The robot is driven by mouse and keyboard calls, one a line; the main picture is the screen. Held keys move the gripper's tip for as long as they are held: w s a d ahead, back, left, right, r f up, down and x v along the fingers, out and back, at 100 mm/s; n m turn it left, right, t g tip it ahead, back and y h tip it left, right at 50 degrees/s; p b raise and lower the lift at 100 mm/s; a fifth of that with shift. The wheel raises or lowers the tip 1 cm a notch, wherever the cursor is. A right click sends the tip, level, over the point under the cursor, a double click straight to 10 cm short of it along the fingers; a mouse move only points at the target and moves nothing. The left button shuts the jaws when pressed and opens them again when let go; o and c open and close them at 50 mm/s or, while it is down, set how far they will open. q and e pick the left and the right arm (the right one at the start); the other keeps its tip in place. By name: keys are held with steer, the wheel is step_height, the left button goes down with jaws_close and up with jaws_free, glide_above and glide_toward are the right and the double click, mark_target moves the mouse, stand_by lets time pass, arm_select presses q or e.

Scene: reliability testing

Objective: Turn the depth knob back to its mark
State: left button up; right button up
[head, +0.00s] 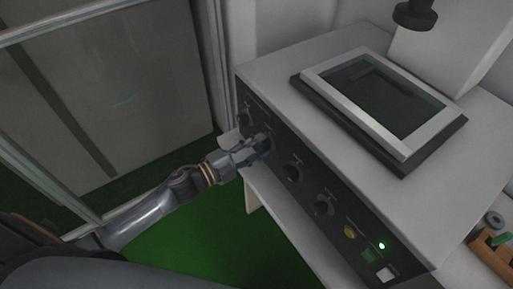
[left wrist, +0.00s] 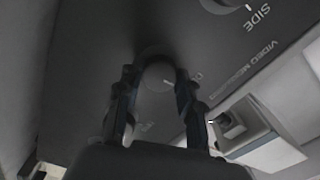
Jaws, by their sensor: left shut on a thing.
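My left gripper (head: 250,150) reaches in from the left to the black front panel (head: 308,188) of a grey machine. Its fingers are shut on a dark round knob (head: 264,142), the second from the panel's far left end. In the left wrist view the same knob (left wrist: 158,74) sits between the two fingertips (left wrist: 157,84), with a short light line at its lower right. I cannot read a depth label on it. Other knobs stand along the panel, one to the left (head: 245,118) and others to the right (head: 292,172) (head: 324,205). My right gripper is out of view.
A knob marked SIDE (left wrist: 230,3) is near the top of the left wrist view. A yellow button (head: 350,231) and a lit green lamp (head: 382,246) are at the panel's near end. A framed dark plate (head: 385,95) lies on the machine. A wooden holder (head: 493,255) stands right.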

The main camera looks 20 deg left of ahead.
arm_select(q)
steer(key=shift+m, duration=0.7)
steer(key=o, duration=1.2)
steer(key=v, duration=1.2)
